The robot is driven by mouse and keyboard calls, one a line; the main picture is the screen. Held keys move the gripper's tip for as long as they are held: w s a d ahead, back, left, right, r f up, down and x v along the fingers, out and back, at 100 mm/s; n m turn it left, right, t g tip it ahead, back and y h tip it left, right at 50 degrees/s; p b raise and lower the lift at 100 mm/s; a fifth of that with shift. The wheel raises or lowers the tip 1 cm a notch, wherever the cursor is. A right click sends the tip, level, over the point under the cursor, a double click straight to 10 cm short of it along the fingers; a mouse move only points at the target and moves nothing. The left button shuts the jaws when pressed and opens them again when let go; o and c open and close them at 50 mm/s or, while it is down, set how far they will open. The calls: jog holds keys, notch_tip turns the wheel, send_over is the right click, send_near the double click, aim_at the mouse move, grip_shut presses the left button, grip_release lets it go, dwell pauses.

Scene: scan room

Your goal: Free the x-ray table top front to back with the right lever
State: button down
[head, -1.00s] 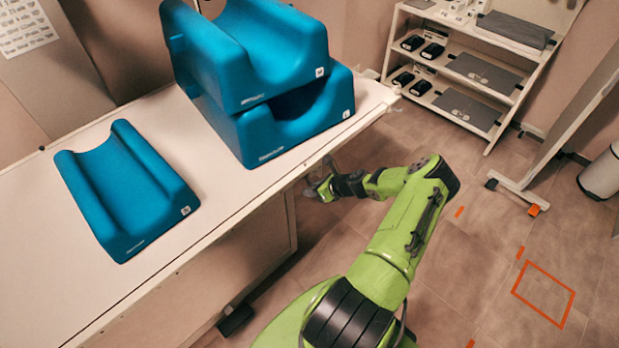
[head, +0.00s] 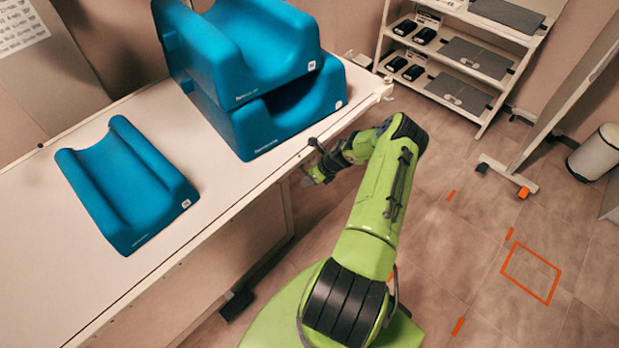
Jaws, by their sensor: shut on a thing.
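The x-ray table top (head: 185,240) is a long pale slab running from the lower left to the upper middle of the head view. My green arm reaches up from the bottom to the table's near long edge. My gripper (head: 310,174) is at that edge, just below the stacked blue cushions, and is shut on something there. The lever itself is hard to make out, as the gripper and wrist cover it. A small dark piece shows at the table edge just above the gripper.
Two blue positioning cushions (head: 285,118) are stacked at the table's far end. A flatter blue cushion (head: 125,190) lies on the left. A shelf rack (head: 485,60), a wheeled stand (head: 505,178) and a white bin (head: 597,152) stand at the right. Floor between is clear.

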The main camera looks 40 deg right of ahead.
jog(key=c, duration=1.1)
grip_release()
jog(key=shift+o, duration=0.2)
jog(key=p+v, duration=0.1)
jog(key=v, duration=1.4)
jog(key=shift+s+r, duration=0.2)
jog(key=shift+r, duration=0.1)
